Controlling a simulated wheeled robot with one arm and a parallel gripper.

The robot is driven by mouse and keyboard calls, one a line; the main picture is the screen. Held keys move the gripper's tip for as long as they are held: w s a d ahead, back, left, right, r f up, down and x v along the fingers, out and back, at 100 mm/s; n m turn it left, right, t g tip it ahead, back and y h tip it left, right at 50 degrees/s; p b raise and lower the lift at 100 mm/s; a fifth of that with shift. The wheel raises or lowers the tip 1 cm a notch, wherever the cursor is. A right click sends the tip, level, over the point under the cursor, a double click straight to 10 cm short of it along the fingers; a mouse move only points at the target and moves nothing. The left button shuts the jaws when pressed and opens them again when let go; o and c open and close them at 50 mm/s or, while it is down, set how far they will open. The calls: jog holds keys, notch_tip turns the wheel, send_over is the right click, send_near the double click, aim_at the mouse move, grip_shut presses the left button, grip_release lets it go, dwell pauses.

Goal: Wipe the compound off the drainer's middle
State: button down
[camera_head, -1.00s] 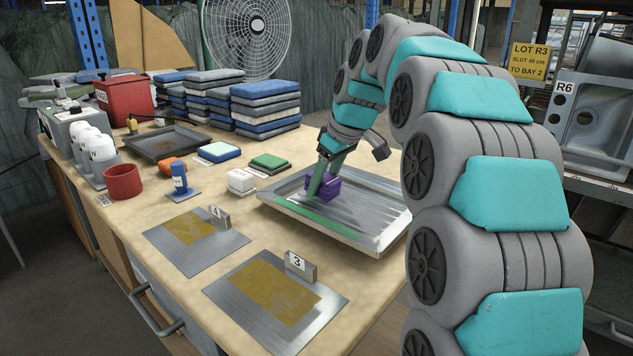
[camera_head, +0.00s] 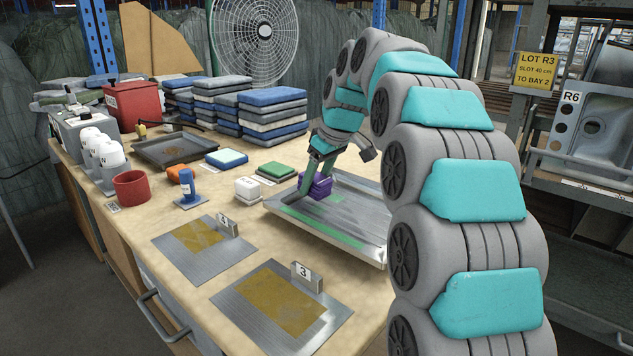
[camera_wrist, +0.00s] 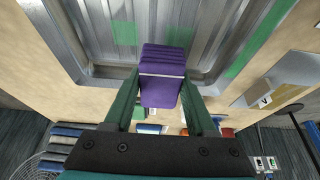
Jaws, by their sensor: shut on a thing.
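The drainer (camera_head: 375,200) is a shallow ribbed metal tray on the bench. Green compound (camera_head: 335,198) shows on its floor beside the purple block, and a long green strip (camera_head: 325,227) runs along its near side. In the wrist view, green patches (camera_wrist: 123,33) lie on the ribbed floor (camera_wrist: 150,12), with more green on the right rim (camera_wrist: 255,45). My gripper (camera_head: 312,172) is shut on a purple block (camera_head: 321,187), like a sponge. In the wrist view the block (camera_wrist: 163,62) sits between the fingers (camera_wrist: 161,98) at the drainer's edge. Whether it touches the floor is unclear.
A white block (camera_head: 247,188) and a green-topped pad (camera_head: 276,171) lie left of the drainer. Plates with yellowish patches, marked 4 (camera_head: 195,240) and 3 (camera_head: 275,300), lie nearer. Stacked pads (camera_head: 270,112) and a dark tray (camera_head: 175,148) stand behind.

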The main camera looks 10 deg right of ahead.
aim_at(331, 189)
jog(key=shift+w+d, duration=0.4)
jog(key=shift+d, duration=0.2)
jog(key=shift+s+d+b, duration=0.5)
jog(key=shift+s+d, duration=0.25)
jog(key=shift+s, duration=0.25)
jog(key=shift+s+d+r, duration=0.25)
jog(key=shift+s+d, duration=0.3)
jog(key=shift+s, duration=0.25)
